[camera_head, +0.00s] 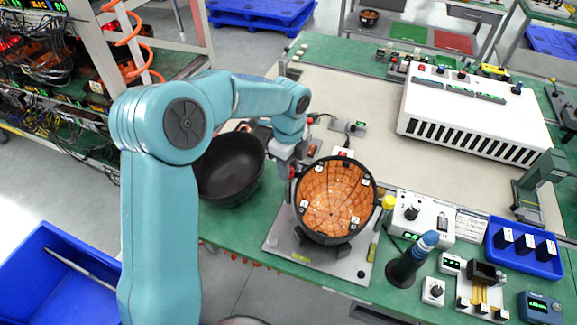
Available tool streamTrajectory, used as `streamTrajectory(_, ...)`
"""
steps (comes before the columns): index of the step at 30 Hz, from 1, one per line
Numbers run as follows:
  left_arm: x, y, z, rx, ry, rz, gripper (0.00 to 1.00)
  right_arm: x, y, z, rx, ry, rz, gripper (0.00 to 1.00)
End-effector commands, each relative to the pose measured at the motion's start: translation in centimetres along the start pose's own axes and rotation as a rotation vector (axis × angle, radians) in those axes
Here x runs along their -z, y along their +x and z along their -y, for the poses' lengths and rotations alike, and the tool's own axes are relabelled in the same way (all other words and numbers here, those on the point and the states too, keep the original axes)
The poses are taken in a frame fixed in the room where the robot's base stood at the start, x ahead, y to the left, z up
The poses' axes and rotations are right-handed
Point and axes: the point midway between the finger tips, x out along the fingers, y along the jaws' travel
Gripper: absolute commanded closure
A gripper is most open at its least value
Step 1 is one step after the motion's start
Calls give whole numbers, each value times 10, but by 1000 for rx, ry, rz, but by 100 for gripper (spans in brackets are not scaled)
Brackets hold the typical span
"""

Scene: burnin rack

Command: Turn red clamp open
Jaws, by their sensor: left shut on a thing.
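A round black fixture with a copper-coloured, gridded inside (335,198) stands open on a grey base plate (283,236) on the green bench. My left gripper (288,168) reaches down to the left rim of this fixture. It is shut, and a small bit of red shows at its fingertips, which looks like the red clamp. The gripper hides most of the clamp, so its angle cannot be told. Another small red and white part (343,153) sits at the fixture's back rim. My right gripper is not in view.
A black bowl-shaped shell (230,172) lies left of the fixture, behind my left arm. A control box (420,214), a dark holder with a blue-topped tool (408,266) and a blue tray (524,250) stand to the right.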

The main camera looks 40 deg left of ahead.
Motion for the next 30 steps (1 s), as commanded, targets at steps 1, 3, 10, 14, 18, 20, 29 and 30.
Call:
streamTrajectory(1,0,0,1,3,-44,0,99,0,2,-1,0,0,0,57)
streamTrajectory(3,0,0,1,4,-111,0,99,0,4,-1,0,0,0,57)
streamTrajectory(10,0,0,1,4,-329,0,99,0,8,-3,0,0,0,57)
streamTrajectory(14,0,-1,1,4,-453,-1,99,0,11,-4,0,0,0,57)
streamTrajectory(18,0,-1,2,6,-586,-1,99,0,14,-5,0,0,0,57)
streamTrajectory(20,0,-1,2,6,-641,-1,99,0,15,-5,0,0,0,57)
streamTrajectory(29,-1,-2,2,6,-888,-2,99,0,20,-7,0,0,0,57)
streamTrajectory(30,-1,-2,2,6,-915,-2,99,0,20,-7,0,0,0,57)
